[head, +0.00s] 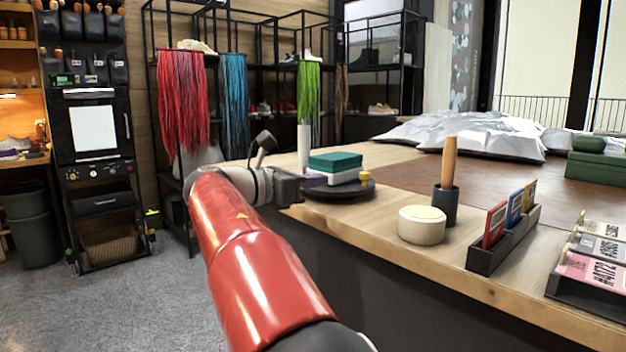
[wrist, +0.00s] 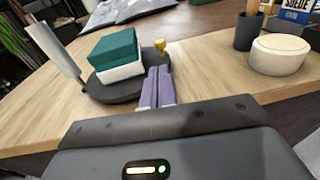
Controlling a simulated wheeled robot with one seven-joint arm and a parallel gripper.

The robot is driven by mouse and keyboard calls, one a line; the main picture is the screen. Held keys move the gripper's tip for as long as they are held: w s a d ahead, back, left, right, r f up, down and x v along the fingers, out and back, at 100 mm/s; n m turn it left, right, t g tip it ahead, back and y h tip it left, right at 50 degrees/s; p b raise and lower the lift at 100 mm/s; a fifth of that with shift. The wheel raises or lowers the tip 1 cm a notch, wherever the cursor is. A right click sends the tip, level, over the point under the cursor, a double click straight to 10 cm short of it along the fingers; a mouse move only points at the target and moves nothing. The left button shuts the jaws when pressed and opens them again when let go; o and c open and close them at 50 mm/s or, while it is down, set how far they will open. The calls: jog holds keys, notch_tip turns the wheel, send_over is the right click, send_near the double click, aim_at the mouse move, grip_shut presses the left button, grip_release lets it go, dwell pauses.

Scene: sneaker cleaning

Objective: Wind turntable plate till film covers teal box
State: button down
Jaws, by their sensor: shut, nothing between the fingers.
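The teal box (head: 335,161) sits on the dark round turntable plate (head: 348,191) near the table's left end. A white band (wrist: 122,72) wraps its lower part, and the teal upper part (wrist: 116,46) is bare. A small yellow knob (head: 364,174) stands at the plate's right rim; it also shows in the wrist view (wrist: 160,45). A white film roll (wrist: 52,50) stands upright left of the plate. My gripper (wrist: 157,75) has purple fingers, shut and empty, with the tips close to the plate's near edge. I cannot tell whether they touch it.
A cream round tub (head: 422,224) and a dark cup with a wooden handle (head: 445,206) stand to the right. A card rack (head: 500,245) is farther right. A brown mat (head: 430,175) and white crumpled sheets (head: 470,135) lie behind. The wood between plate and tub is clear.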

aim_at(360, 176)
jog(key=x, duration=0.9)
jog(key=shift+w+d, duration=0.2)
jog(key=shift+d, duration=0.1)
jog(key=shift+d+t, duration=0.15)
jog(key=shift+t, duration=0.15)
